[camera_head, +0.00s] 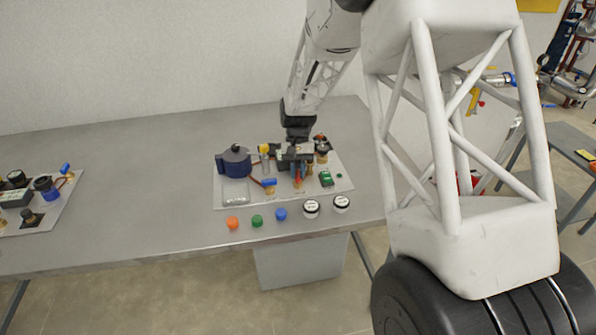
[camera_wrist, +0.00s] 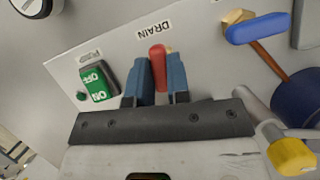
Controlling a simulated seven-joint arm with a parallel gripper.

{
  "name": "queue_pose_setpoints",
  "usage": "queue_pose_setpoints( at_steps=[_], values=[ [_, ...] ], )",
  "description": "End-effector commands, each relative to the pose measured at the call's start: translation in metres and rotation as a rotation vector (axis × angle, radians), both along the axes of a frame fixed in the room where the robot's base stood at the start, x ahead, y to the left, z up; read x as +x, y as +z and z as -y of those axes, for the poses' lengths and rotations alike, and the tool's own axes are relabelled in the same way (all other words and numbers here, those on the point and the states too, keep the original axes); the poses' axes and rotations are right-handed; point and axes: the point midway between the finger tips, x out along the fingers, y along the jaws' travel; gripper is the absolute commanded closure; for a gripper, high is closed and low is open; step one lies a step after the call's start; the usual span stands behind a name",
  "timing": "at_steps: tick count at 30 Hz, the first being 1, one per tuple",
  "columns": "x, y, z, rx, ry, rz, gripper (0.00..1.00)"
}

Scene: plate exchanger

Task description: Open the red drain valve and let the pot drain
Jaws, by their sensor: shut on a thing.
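The red drain valve handle (camera_wrist: 158,62) stands beside the DRAIN label in the wrist view. In the head view the red handle (camera_head: 298,179) shows just below my gripper. My gripper (camera_wrist: 159,82) has its two blue fingers on either side of the handle and is shut on it. From the head view my gripper (camera_head: 298,165) is over the middle of the rig board. The dark blue pot (camera_head: 234,163) stands at the board's left; part of it (camera_wrist: 297,101) shows at the right of the wrist view. I cannot see the liquid level or any flow.
A blue-handled valve (camera_wrist: 262,28) and a yellow handle (camera_wrist: 292,157) are close by. The green ON/OFF pump switch (camera_wrist: 98,84) sits on the other side. Orange (camera_head: 232,223), green (camera_head: 257,221) and blue (camera_head: 281,214) caps and two white-topped jars line the table front.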

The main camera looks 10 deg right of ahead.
Motion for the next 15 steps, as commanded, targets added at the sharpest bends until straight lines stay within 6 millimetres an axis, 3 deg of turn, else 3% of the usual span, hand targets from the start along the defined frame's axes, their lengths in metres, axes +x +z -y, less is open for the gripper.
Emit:
queue_pose_setpoints(
  at_steps=[15],
  values=[
    [-0.0001, 0.0000, -0.0005, 0.000, 0.193, 0.000, 1.00]
  ],
)
